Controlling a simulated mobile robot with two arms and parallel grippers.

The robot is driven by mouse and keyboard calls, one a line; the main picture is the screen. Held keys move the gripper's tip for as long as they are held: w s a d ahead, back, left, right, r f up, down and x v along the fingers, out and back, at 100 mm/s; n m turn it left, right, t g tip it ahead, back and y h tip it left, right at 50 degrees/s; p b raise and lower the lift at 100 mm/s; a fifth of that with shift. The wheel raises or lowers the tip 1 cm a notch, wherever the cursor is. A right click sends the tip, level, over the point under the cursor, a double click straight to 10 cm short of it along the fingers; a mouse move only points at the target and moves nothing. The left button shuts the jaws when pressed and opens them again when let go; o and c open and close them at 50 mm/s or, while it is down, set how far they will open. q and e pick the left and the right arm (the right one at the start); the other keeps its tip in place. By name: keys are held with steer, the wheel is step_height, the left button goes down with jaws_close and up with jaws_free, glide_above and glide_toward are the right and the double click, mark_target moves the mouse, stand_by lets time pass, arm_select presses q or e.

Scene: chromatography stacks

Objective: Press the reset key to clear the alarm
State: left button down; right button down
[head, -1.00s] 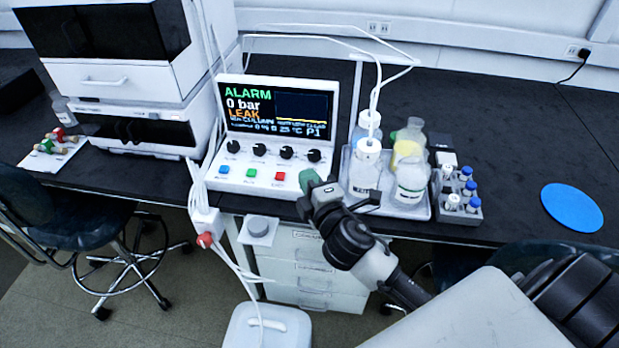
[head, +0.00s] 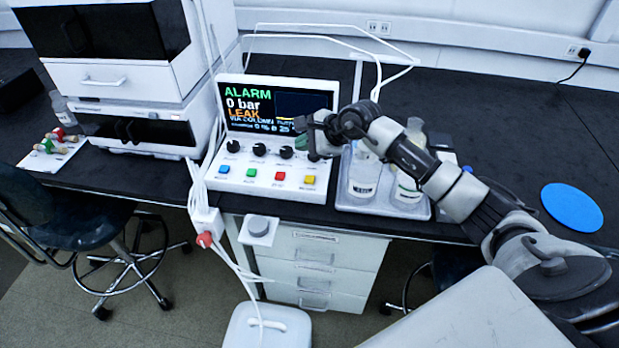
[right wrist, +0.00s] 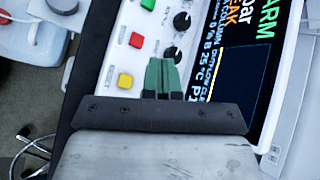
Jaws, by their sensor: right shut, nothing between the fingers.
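The white control unit (head: 268,185) stands on the bench, its screen (head: 262,108) reading ALARM, 0 bar and LEAK. Its front has a row of keys: blue (head: 223,169), green (head: 252,172), red (head: 280,176) and yellow (head: 309,180). My right gripper (head: 312,134) hovers in front of the screen's lower right, above the knob row. In the right wrist view its green fingers (right wrist: 162,75) are shut and empty, beside the yellow key (right wrist: 126,80) and red key (right wrist: 135,40). My left gripper is not in view.
Right of the unit, a tray (head: 385,211) holds bottles, partly hidden by my right arm. Tubes hang at the unit's left side. A blue disc (head: 572,207) lies on the bench at right, with clear bench around it.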

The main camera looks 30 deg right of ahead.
mark_target(309, 180)
steer(key=shift+d+f+h, duration=0.1)
steer(key=shift+d+h, duration=0.2)
steer(key=shift+d, duration=0.4)
steer(key=shift+f, duration=0.1)
step_height(309, 180, down, 8)
steer(key=b, duration=0.4)
steer(key=shift+b, duration=0.4)
steer(key=shift+w+f+b, duration=0.1)
steer(key=shift+f+b, duration=0.2)
stand_by(1.1)
steer(key=shift+f+b, duration=0.4)
steer(key=shift+b, duration=0.1)
